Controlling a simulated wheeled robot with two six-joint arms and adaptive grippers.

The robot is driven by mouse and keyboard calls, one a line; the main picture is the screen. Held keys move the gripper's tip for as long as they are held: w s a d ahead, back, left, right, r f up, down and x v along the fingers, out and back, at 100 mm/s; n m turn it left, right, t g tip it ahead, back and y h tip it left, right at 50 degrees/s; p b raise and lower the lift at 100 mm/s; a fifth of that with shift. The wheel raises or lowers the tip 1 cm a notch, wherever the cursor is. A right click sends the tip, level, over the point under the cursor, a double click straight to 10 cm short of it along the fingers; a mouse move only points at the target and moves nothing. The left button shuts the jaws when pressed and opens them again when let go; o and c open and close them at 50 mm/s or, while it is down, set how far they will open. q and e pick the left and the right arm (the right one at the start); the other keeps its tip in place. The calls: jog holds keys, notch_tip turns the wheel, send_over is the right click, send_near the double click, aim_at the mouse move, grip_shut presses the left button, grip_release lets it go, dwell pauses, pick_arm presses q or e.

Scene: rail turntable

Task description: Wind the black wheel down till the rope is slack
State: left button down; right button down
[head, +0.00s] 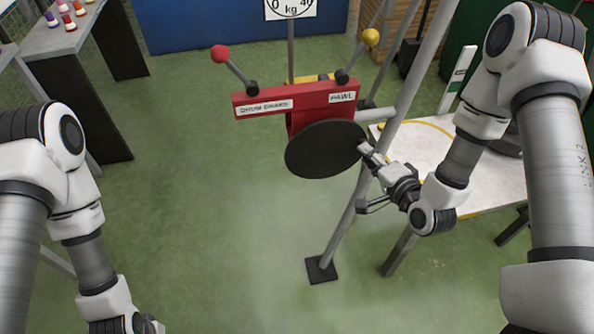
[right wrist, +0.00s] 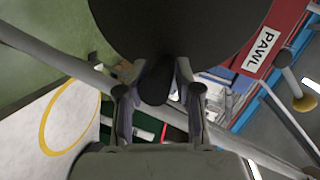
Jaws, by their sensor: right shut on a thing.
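The black wheel (head: 322,150) is a flat dark disc on the front of a red winch box (head: 300,97). Its dark handle (right wrist: 155,82) sticks out near its rim. My right gripper (head: 366,150) is at the wheel's right edge, its fingers closed around the handle; the right wrist view shows the handle between the fingers (right wrist: 158,95). A lever with a red knob (head: 219,53) and one with a yellow knob (head: 371,37) rise from the box; the right label reads PAWL. I cannot make out the rope. My left gripper is outside the picture.
A slanted grey frame leg (head: 345,225) stands on a black foot (head: 321,269) beside the winch. A white board with a yellow ring (head: 470,190) lies behind my right gripper. A scale dial (head: 290,8) shows at the top. Green floor is clear at left.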

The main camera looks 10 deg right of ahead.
aim_at(350, 135)
jog(key=shift+r, duration=0.25)
jog(key=shift+a+r+n+h+p, duration=0.35)
jog(key=shift+r+n+h+p, duration=0.15)
jog(key=shift+r+n+p, duration=0.35)
jog(key=shift+n+g, duration=0.25)
jog(key=shift+g, duration=0.05)
jog(key=shift+a, duration=0.1)
jog(key=shift+a+r+n, duration=0.2)
jog(key=shift+r+n, duration=0.1)
jog(key=shift+r, duration=0.05)
jog(key=shift+a+r+n+h+p, duration=0.3)
jog(key=shift+r+n+h+p, duration=0.05)
jog(key=shift+n+h+p, duration=0.15)
jog(key=shift+a+r+n+h+p, duration=0.5)
jog(key=shift+a+r+n, duration=0.15)
jog(key=shift+n, duration=0.25)
jog(key=shift+a, duration=0.1)
